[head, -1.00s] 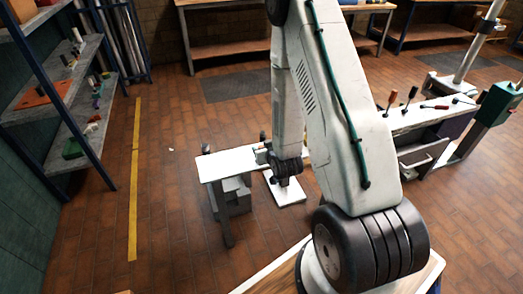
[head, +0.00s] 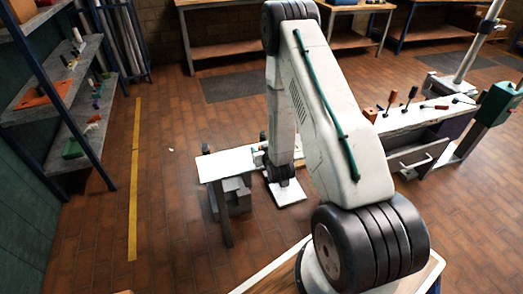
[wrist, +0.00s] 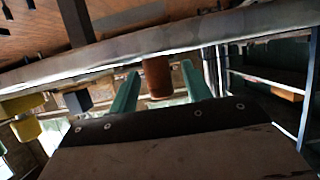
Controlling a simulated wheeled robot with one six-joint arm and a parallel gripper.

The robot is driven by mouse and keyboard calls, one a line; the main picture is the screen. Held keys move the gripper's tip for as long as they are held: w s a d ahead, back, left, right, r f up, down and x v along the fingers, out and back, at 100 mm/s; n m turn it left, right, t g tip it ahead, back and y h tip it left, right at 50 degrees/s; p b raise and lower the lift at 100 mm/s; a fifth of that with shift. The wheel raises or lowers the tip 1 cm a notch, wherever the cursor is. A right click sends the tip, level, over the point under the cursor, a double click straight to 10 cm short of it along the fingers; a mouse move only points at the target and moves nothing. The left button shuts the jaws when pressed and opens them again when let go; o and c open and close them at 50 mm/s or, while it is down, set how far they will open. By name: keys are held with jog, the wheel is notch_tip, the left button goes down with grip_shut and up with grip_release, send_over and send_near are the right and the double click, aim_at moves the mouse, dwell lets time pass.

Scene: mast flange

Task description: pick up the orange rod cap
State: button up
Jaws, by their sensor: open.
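In the wrist view an orange-brown cylinder (wrist: 157,77), which looks like the orange rod cap, is between the two green fingers of my gripper (wrist: 160,70). The fingers are apart, with a gap on both sides of the cylinder. I cannot tell how far ahead of the fingertips it is. In the head view my wrist is low beside a narrow white-topped bench (head: 216,165). My fingers and the cap cannot be made out there.
Yellow pieces (wrist: 22,105) and a dark block (wrist: 77,100) are left of my gripper in the wrist view. A shelf rack (head: 72,100) stands at the left. A tool bench (head: 415,118) is at the right.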

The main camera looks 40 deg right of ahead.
jog(key=c, duration=1)
jog(key=shift+c, duration=0.2)
jog(key=shift+r, duration=0.15)
